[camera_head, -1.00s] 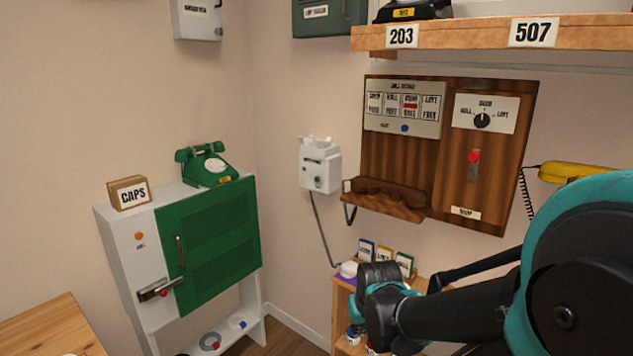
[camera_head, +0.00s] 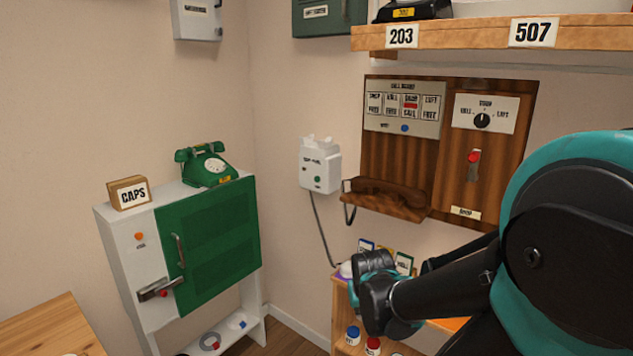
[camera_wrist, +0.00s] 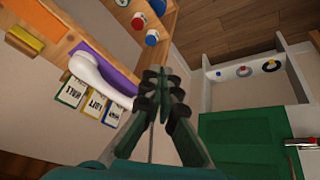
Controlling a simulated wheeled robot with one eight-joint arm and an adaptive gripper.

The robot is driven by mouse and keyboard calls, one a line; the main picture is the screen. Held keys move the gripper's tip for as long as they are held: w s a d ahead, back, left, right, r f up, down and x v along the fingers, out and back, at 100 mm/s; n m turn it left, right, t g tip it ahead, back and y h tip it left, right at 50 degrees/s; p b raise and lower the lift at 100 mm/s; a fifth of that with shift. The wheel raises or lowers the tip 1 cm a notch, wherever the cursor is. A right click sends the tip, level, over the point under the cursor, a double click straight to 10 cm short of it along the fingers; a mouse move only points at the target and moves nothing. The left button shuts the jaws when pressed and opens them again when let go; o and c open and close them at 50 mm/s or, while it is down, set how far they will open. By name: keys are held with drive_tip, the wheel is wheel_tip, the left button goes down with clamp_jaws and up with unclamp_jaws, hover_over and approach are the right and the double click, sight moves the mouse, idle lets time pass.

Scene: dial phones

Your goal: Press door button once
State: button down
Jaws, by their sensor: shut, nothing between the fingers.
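I cannot tell which control is the door button, as the small labels are blurred. A white wall box (camera_head: 320,168) carries a small green button (camera_head: 317,179). A white cabinet with a green door (camera_head: 208,244) has an orange round button or lamp (camera_head: 140,237) and a small red knob (camera_head: 164,294). A wooden wall panel (camera_head: 400,160) holds a blue button (camera_head: 404,128), a dial (camera_head: 482,120) and a red-tipped lever (camera_head: 473,157). My gripper (camera_wrist: 163,78) is shut and empty in the wrist view. In the head view it is low, in front of the small shelf, its fingertips indistinct.
A small wooden shelf (camera_head: 340,306) bears capped jars (camera_head: 373,345) and upright cards (camera_head: 404,263). A white handset (camera_wrist: 93,78) lies on purple in the wrist view. A green telephone (camera_head: 205,165) and a CAPS box (camera_head: 129,193) stand on the cabinet. A ledge (camera_head: 388,201) juts from the panel.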

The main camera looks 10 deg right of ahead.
drive_tip(key=w+d+r+n+t+h, duration=0.15)
drive_tip(key=w+r+t, duration=0.4)
drive_tip(key=w, duration=0.85)
drive_tip(key=n+t, duration=0.4)
drive_tip(key=t, duration=0.1)
approach(317, 179)
drive_tip(key=s+d+f, duration=0.1)
drive_tip(key=s+f, duration=0.3)
drive_tip(key=s, duration=0.2)
drive_tip(key=w+a+r+n+t+y, duration=0.1)
drive_tip(key=w+a+r+n+y, duration=0.1)
drive_tip(key=w+a, duration=0.4)
drive_tip(key=shift+a+n+y, duration=0.55)
drive_tip(key=shift+a+n, duration=0.45)
drive_tip(key=shift+n, duration=0.15)
drive_tip(key=shift+w+t, duration=0.1)
drive_tip(key=shift+t, duration=0.15)
drive_tip(key=shift+w+d, duration=3.1)
drive_tip(key=shift+w+d, duration=0.15)
drive_tip(key=shift+w+d, duration=0.15)
